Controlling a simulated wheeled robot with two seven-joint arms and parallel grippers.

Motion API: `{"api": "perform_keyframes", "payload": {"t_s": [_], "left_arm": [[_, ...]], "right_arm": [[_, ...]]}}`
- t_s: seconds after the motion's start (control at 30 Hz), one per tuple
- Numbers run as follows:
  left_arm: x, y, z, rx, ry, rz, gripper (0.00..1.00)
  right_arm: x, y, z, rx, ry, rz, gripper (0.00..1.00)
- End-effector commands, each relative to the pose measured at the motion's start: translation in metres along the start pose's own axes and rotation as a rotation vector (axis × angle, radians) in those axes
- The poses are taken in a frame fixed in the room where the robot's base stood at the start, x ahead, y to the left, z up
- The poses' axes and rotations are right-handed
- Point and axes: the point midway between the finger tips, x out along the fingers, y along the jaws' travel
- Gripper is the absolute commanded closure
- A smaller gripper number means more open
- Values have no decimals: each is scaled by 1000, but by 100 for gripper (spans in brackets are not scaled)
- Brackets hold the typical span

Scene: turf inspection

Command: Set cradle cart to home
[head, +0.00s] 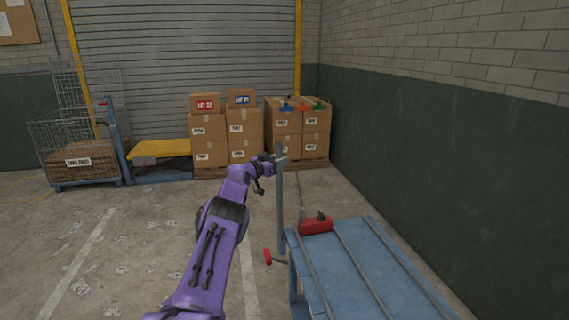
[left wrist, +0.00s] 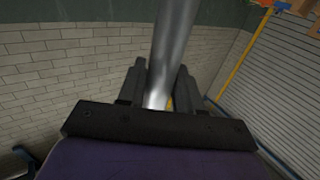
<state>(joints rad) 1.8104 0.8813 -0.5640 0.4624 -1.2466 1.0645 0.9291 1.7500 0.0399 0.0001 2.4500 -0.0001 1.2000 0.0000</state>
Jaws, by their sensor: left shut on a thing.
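The cradle cart (head: 337,278) is at the lower right in the head view, with a blue bed and long rails. A grey upright post (head: 279,215) stands at its left far corner. My left gripper (head: 270,166) is at the top of this post. In the left wrist view, the left gripper (left wrist: 158,84) has its two dark fingers on either side of a grey metal bar (left wrist: 175,42), shut on it. A red lever (head: 267,257) sticks out low beside the post. My right gripper is not in view.
A red block-like part (head: 316,226) sits on the cart's far end. Stacked cartons (head: 212,130) stand on pallets by the shutter. A yellow-topped blue trolley (head: 160,149) and a wire cage (head: 75,150) are at the left. A wall (head: 440,150) runs along the right. The left floor is clear.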

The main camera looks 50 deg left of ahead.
Motion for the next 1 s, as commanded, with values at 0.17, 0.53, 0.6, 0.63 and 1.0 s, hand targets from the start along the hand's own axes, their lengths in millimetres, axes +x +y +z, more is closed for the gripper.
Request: {"api": "perform_keyframes", "payload": {"t_s": [0.17, 0.53, 0.6, 0.63, 1.0], "left_arm": [[-1, -1, 1, -1, -2, 0, 100], [-3, -3, 0, -2, 1, -3, 47], [-4, -4, 0, -2, 1, -4, 47], [-4, -4, 0, -2, 1, -4, 47], [-38, -2, -3, -7, 2, -4, 47]], "right_arm": [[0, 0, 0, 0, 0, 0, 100], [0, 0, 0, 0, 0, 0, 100], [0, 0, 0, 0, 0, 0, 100], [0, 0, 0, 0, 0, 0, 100], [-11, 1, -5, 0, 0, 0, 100]]}}
